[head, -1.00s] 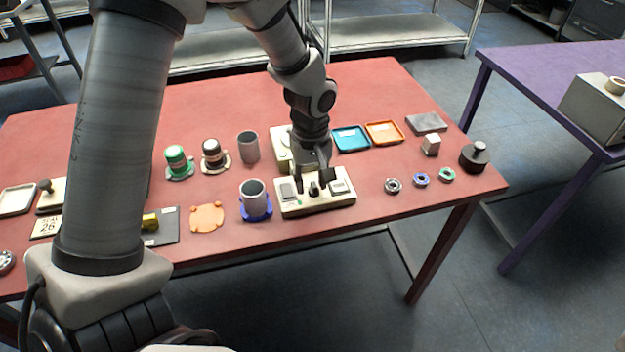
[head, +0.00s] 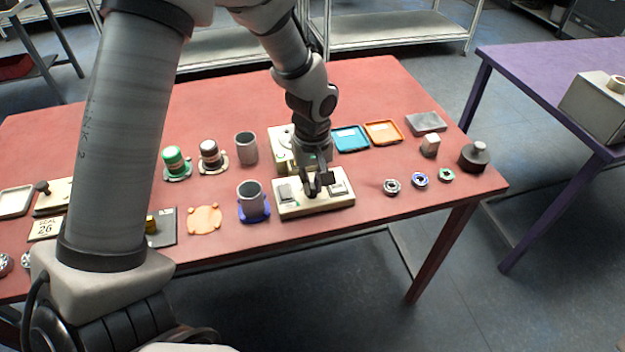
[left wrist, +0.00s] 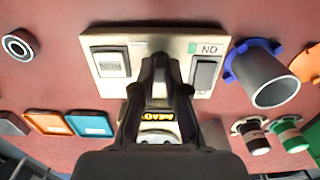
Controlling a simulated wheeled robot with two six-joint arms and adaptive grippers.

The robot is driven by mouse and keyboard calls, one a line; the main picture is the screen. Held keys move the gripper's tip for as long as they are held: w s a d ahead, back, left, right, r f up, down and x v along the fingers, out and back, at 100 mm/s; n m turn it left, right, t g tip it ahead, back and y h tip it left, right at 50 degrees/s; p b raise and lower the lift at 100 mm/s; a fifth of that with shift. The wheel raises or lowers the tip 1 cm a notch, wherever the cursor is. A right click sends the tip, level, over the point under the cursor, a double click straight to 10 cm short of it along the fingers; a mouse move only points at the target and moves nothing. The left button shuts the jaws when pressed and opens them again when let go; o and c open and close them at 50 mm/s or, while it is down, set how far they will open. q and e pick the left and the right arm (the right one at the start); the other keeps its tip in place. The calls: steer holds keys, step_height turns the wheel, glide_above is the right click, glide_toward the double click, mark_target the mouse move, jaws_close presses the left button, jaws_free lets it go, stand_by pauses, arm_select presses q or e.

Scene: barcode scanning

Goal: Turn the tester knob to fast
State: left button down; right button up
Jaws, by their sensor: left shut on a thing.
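The tester (head: 288,210) is a cream box on the red table, with a rocker switch at its left, a knob in the middle and a small panel at its right. My left gripper (head: 318,192) is over the middle of the tester, shut on the knob, which the fingers mostly hide. In the left wrist view the tester (left wrist: 112,38) lies ahead, with the gripper fingers (left wrist: 160,65) together at its middle. The knob's marks are hidden, so I cannot tell its setting. My right gripper is not in view.
A grey cup in a blue holder (head: 251,205) stands close left of the tester. A cream device (head: 280,145) is behind it. Blue (head: 350,139) and orange (head: 383,132) trays lie behind right.

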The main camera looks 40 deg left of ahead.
arm_select(q)
steer(key=m+p, duration=0.1)
steer(key=m, duration=0.1)
steer(key=m+p, duration=0.1)
steer(key=p, duration=0.1)
steer(key=shift+r+m+p, duration=0.2)
steer(key=shift+m+p, duration=0.1)
steer(key=shift+m, duration=0.1)
steer(key=m+p, duration=0.3)
steer(key=m, duration=0.1)
steer(key=shift+m, duration=0.3)
steer(key=m+p, duration=0.4)
steer(key=m, duration=0.1)
steer(key=shift+a, duration=0.1)
steer(key=shift+f+m+p, duration=0.15)
steer(key=shift+m+p, duration=0.55)
steer(key=shift+m, duration=0.35)
steer(key=shift+f+m+p, duration=0.1)
steer(key=shift+m+p, duration=0.55)
steer(key=shift+m, duration=0.4)
steer(key=c, duration=1.3)
jaws_free()
steer(key=shift+o, duration=0.5)
steer(key=shift+w+f, duration=0.1)
steer(key=shift+w, duration=0.1)
